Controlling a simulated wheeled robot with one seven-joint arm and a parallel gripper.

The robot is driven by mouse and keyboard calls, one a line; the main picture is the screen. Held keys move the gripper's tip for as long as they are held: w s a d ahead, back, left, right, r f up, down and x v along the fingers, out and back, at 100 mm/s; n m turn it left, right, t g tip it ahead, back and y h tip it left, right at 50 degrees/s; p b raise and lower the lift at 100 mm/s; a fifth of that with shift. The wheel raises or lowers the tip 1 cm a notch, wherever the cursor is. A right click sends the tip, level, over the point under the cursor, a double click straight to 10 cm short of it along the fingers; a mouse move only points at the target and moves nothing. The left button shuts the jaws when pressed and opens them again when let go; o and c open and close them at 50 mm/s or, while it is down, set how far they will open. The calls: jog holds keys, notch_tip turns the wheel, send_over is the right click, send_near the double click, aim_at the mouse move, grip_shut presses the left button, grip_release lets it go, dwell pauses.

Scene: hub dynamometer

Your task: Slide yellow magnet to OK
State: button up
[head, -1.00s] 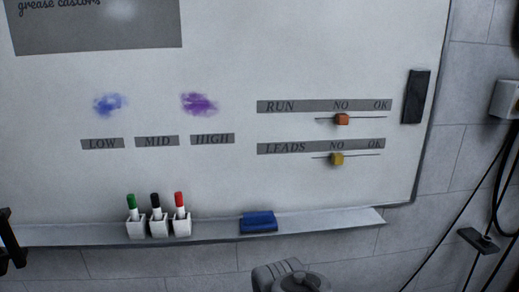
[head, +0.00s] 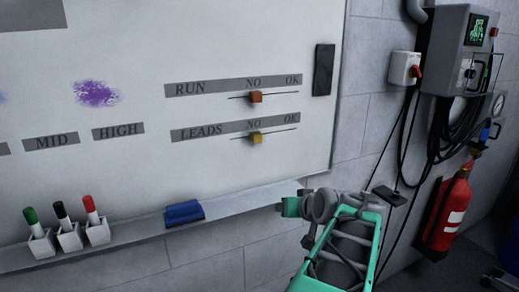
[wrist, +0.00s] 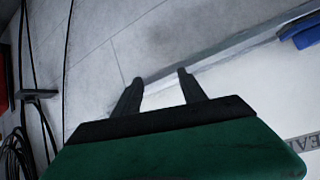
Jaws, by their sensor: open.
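The yellow magnet (head: 256,139) sits on the short line beneath the LEADS strip (head: 200,132), under the word NO, left of the OK label (head: 291,118). My gripper (wrist: 160,78) shows in the wrist view with its two dark fingers apart and nothing between them. In the head view my arm is at the lower right, by the right end of the board's tray, below and right of the magnet and apart from it. The fingertips are hard to make out there. The magnet does not show in the wrist view.
A dark block (head: 323,69) is at the board's right edge. The tray (head: 239,203) holds a blue eraser (head: 184,213) and several items, including markers in white cups. A fire extinguisher (head: 446,214) and cables are at right.

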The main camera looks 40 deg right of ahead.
aim_at(258, 135)
jog(key=w+a+r+n+t, duration=0.1)
jog(key=w+r+n+t, duration=0.2)
jog(key=r, duration=0.5)
jog(key=w+a+r+n+t, duration=0.1)
jog(key=w+r+t, duration=0.3)
jog(key=r, duration=0.5)
jog(key=shift+t+h, duration=0.3)
jog(key=x, duration=0.2)
jog(key=p+x, duration=0.1)
jog(key=x, duration=0.1)
jog(key=p+x, duration=0.1)
jog(key=x, duration=0.1)
jog(key=shift+r, duration=0.25)
jog(key=shift+w+d+f, duration=0.1)
jog(key=shift+w+d, duration=0.1)
jog(key=shift+w, duration=0.35)
jog(key=shift+c, duration=0.6)
grip_shut()
